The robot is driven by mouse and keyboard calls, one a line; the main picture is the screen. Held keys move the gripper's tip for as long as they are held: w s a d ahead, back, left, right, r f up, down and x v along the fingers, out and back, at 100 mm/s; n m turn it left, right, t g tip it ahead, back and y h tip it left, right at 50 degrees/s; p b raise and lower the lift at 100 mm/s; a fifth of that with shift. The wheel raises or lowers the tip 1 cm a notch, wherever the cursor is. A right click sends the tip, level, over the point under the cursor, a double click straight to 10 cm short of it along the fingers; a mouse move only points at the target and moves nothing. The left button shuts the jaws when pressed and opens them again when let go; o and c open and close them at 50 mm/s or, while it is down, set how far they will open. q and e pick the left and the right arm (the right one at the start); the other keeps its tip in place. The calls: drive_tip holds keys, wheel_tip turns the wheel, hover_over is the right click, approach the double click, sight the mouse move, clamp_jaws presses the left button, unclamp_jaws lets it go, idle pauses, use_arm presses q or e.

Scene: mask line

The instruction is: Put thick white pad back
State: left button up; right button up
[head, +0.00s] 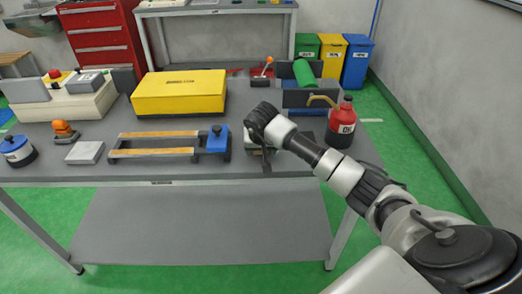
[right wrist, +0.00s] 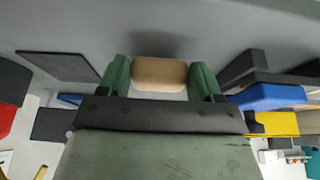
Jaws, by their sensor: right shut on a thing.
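My right gripper (head: 262,160) is low over the front of the grey workbench, right of the blue block of the wooden-railed fixture. In the right wrist view its two green fingers (right wrist: 160,78) are shut on a pale tan, rounded block (right wrist: 160,73). The block is close to the bench top; I cannot tell whether it touches. It looks tan rather than white here, and my gripper hides it in the head view. A pale grey-white slab (head: 85,153) lies on the bench at the left front. My left gripper is not in view.
The railed fixture (head: 153,152) with its blue block (head: 218,141) stands just left of my gripper. A red oil can (head: 341,124) is to the right. A yellow case (head: 179,92) lies behind. A dark flat plate (right wrist: 58,66) lies beside the gripper.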

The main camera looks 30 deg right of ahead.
drive_tip(key=shift+f, duration=0.5)
drive_tip(key=shift+f, duration=0.15)
drive_tip(key=o, duration=0.9)
